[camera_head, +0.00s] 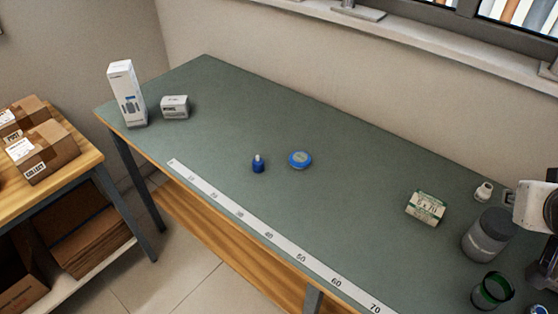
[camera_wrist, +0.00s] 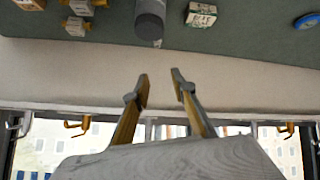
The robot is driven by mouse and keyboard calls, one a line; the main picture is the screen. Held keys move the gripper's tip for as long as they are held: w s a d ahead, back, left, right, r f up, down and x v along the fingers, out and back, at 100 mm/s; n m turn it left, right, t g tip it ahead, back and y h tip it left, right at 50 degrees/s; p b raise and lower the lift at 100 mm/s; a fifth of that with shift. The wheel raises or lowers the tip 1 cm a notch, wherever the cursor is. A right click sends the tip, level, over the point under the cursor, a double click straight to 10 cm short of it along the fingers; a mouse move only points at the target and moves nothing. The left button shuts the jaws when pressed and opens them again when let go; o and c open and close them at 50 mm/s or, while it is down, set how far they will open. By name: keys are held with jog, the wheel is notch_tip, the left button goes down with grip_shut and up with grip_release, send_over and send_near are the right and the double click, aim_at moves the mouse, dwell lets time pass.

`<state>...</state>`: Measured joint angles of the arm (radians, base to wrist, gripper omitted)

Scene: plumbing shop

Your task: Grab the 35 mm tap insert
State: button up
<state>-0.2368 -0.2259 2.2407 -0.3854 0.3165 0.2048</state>
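A small blue piece with a pale stem (camera_head: 258,164), which looks like the tap insert, stands upright near the middle of the green bench in the head view. Just right of it lies a flat round blue tin or disc (camera_head: 300,159), also at the top right of the wrist view (camera_wrist: 307,21). I do not make out the blue insert in the wrist view. My gripper (camera_wrist: 160,84) is open with nothing between its fingers. It is far from the insert; its fingers are not visible in the head view.
The green bench (camera_head: 215,130) has a ruler strip (camera_head: 240,214) along its front. A white carton (camera_head: 127,95) and small box (camera_head: 175,107) stand left. A labelled box (camera_head: 426,208), grey cylinder (camera_head: 487,235), white fitting (camera_head: 484,191) and green-rimmed cup (camera_head: 492,291) stand right. The middle is mostly clear.

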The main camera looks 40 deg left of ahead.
jog(key=w+a+f+n+y, duration=0.2)
jog(key=w+a, duration=0.2)
jog(key=a, duration=0.5)
jog(key=w+a+f+n+y, duration=0.2)
jog(key=w+a+y, duration=0.1)
jog(key=a, duration=0.5)
jog(key=w+a+f+n+y, duration=0.2)
jog(key=w+a, duration=0.2)
jog(key=a, duration=0.5)
jog(key=n+g+y, duration=0.6)
jog(key=n+g, duration=0.1)
jog(key=g, duration=0.1)
send_near(259, 157)
jog(key=shift+a+r, duration=0.1)
jog(key=shift+a, duration=0.5)
jog(key=shift+a, duration=0.1)
jog(key=shift+x, duration=1.2)
jog(key=shift+x, duration=2.65)
